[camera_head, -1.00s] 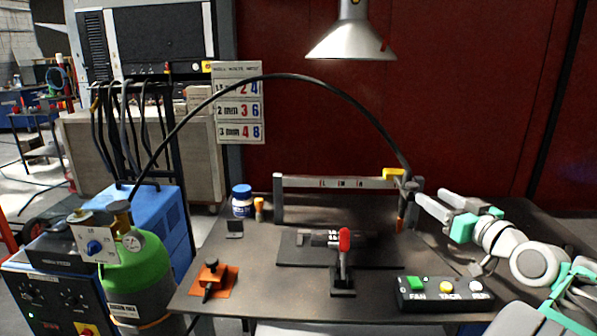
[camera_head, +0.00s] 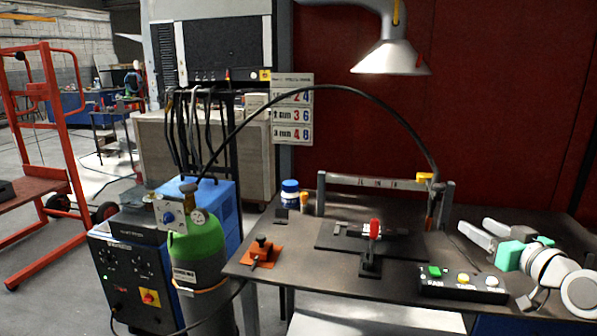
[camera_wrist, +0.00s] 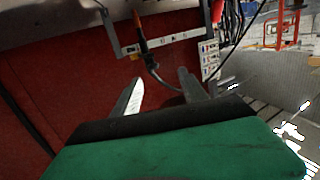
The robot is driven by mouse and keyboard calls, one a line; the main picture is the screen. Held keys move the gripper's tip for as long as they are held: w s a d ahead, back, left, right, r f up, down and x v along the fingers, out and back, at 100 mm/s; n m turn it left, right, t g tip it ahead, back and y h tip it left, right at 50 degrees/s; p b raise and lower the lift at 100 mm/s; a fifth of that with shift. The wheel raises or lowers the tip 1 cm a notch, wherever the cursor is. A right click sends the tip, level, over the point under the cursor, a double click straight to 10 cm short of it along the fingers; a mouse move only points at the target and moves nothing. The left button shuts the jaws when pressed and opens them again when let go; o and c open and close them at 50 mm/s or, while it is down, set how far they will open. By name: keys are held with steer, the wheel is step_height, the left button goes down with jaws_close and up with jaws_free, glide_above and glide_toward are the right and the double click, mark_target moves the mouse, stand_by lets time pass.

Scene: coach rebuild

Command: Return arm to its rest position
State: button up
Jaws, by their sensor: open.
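My gripper (camera_head: 480,232) is at the right side of the workbench in the head view, with its grey fingers pointing left toward the torch stand. The fingers are apart and nothing is between them. In the wrist view the two fingers (camera_wrist: 160,92) show spread, with the red wall behind them. My arm, white with teal parts, reaches in from the right edge of the head view. The torch (camera_head: 437,205) hangs on the right post of the grey frame, apart from my fingers, and also shows in the wrist view (camera_wrist: 140,35).
A green gas cylinder (camera_head: 197,250) and a red cart (camera_head: 50,150) stand left.

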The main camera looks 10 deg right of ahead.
steer(key=a+f+g+y+p, duration=0.1)
steer(key=a+f+g+p, duration=0.25)
steer(key=a, duration=0.85)
steer(key=a+f+g+p, duration=0.2)
steer(key=a+g+p, duration=0.2)
steer(key=a, duration=0.7)
steer(key=s+a+f+g+h+p, duration=0.1)
steer(key=s+a+f+g+p, duration=0.1)
steer(key=s, duration=0.6)
steer(key=s+a+f+g+p, duration=0.2)
steer(key=s+a+f+g, duration=0.1)
steer(key=s+a, duration=0.4)
steer(key=shift+s+g+h+p, duration=0.4)
steer(key=shift+s+g, duration=0.15)
steer(key=shift+s, duration=0.15)
